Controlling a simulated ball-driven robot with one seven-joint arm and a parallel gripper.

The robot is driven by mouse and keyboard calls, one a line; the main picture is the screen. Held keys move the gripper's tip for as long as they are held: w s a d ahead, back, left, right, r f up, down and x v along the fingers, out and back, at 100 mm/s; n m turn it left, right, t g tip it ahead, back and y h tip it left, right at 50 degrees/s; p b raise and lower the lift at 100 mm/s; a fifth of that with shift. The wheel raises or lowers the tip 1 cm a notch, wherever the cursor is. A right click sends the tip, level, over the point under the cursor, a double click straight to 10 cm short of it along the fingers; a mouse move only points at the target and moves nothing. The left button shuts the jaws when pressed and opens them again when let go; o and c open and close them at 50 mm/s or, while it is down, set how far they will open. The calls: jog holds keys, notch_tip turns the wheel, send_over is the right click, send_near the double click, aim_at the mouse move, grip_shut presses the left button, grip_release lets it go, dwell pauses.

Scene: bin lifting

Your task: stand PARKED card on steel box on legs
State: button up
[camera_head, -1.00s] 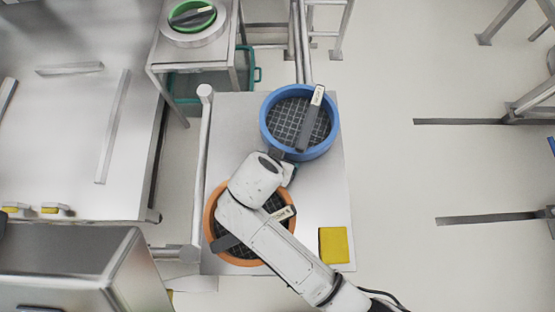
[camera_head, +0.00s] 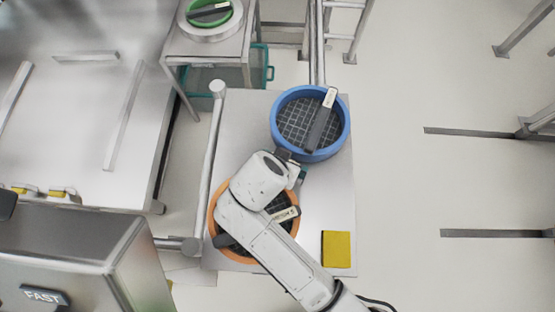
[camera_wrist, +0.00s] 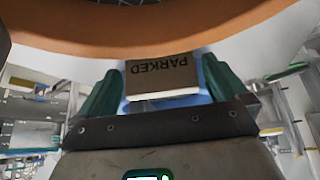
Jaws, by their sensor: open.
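In the wrist view the PARKED card (camera_wrist: 175,74), brownish grey with a pale edge, lies between the two green fingers of my gripper (camera_wrist: 160,82). Its lettering is upside down there. The fingers are open around it; contact is unclear. An orange rim (camera_wrist: 160,36) crosses the view beyond it. In the head view my gripper is mostly hidden behind my wrist, between the blue and orange bins. A steel box (camera_head: 65,237) at lower left bears a FAST card (camera_head: 45,297); its legs are not visible. Another steel stand (camera_head: 190,45) with visible legs is at upper middle.
A blue bin (camera_head: 338,138) and an orange bin (camera_head: 216,195), each with a mesh floor and dark labelled bar, stand on a pale platform. A yellow square (camera_head: 336,249) lies near its right edge. A steel rail (camera_head: 213,150) runs along its left. Floor at right is mostly open.

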jog(key=v, duration=0.9)
jog(key=shift+r, duration=0.25)
jog(key=shift+s, duration=0.1)
